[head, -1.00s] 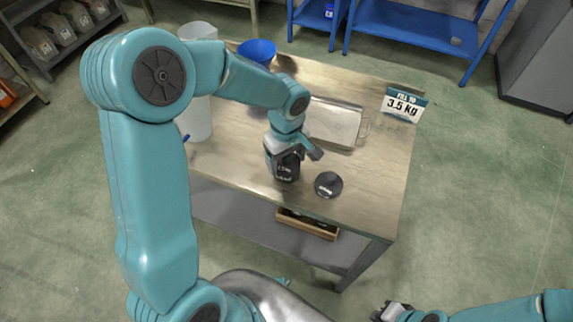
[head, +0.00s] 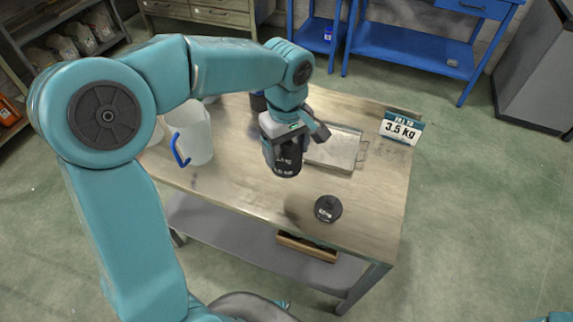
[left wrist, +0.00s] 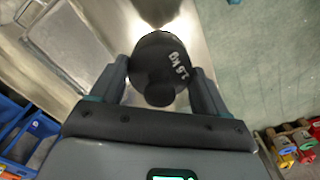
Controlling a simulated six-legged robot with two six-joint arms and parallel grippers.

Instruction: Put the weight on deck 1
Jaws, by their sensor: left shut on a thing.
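My left gripper (head: 290,138) is shut on a black weight (head: 284,165), a dark cylinder with white lettering. In the left wrist view the weight (left wrist: 160,62) sits between both fingers, and its label ends in "5 kg". In the head view it appears above the wooden table, just left of a flat metal tray (head: 338,150). No deck number can be read on the tray. A second, flatter black weight (head: 328,208) lies on the table nearer the front edge.
A sign reading "3.5 kg" (head: 400,128) stands at the table's right side. A clear pitcher with a blue handle (head: 190,135) stands on the left. The table's front right (head: 375,205) is bare.

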